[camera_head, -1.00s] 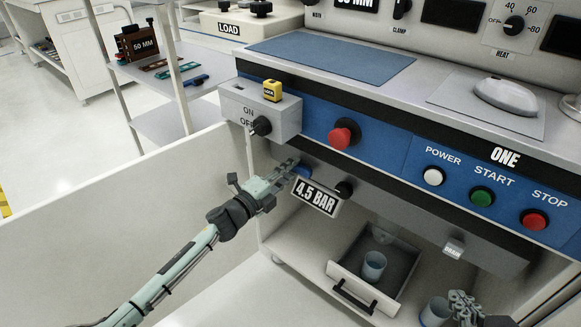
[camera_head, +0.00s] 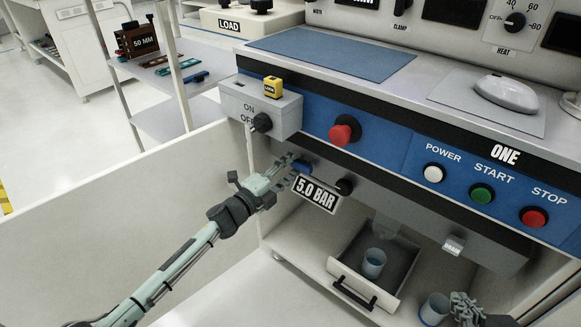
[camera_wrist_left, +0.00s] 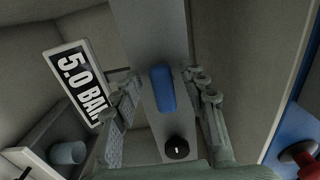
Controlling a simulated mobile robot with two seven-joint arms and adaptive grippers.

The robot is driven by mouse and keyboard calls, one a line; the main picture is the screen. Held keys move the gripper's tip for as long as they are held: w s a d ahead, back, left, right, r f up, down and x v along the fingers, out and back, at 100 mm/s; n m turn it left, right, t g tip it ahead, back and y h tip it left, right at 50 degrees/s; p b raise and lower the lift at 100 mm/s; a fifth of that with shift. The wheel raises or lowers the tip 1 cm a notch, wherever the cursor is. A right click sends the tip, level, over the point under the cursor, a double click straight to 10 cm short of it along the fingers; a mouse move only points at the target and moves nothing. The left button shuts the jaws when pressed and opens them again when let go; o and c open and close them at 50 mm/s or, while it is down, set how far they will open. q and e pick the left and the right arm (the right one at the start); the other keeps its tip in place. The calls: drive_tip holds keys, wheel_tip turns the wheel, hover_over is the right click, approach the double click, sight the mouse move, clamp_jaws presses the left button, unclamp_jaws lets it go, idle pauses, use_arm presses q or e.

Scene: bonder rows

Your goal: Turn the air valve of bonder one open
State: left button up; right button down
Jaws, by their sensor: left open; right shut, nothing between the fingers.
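A blue handle (camera_head: 303,166) sits under the front of bonder one, beside the pressure sign (camera_head: 316,194), which reads 5.0 BAR. It looks like the air valve. In the left wrist view the blue handle (camera_wrist_left: 162,87) lies between the fingers of my left gripper (camera_wrist_left: 166,88), with gaps visible on both sides. My left gripper (camera_head: 288,169) is open at the handle. A black knob (camera_head: 344,187) is right of the handle; it shows in the left wrist view (camera_wrist_left: 177,147). My right gripper (camera_head: 466,306) is shut and empty at the lower right, beside a cup (camera_head: 435,309).
A switch box (camera_head: 277,112) with an ON/OFF knob and a red button (camera_head: 341,133) are above my left gripper. Below is an open drawer (camera_head: 343,287) holding a cup (camera_head: 374,262). A pale panel (camera_head: 120,215) stands behind my left arm.

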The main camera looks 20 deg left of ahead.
use_arm(q)
drive_tip(key=v, duration=1.2)
drive_tip(key=shift+s, duration=0.1)
